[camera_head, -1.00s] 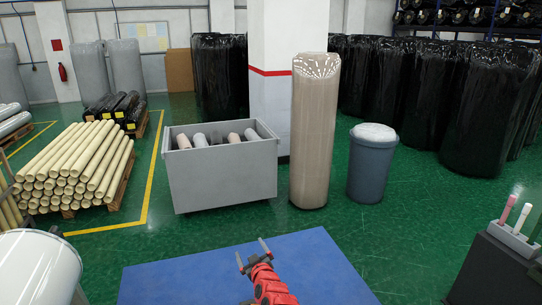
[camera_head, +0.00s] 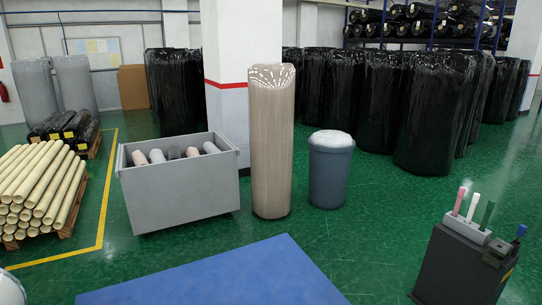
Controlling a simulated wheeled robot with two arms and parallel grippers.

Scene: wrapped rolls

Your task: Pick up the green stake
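A dark green stake (camera_head: 487,214) stands upright in a light grey holder (camera_head: 466,228) on top of a dark cabinet (camera_head: 452,268) at the lower right. A white stake (camera_head: 473,207) and a pink stake (camera_head: 459,201) stand to its left in the same holder. The lower ends of the stakes are hidden in the holder. Neither of my grippers is in view.
A blue mat (camera_head: 215,275) lies in front. A grey bin with rolls (camera_head: 180,195), a tall wrapped roll (camera_head: 271,140) and a dark round bin (camera_head: 331,170) stand beyond it. Green floor (camera_head: 385,235) is clear between the round bin and the cabinet.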

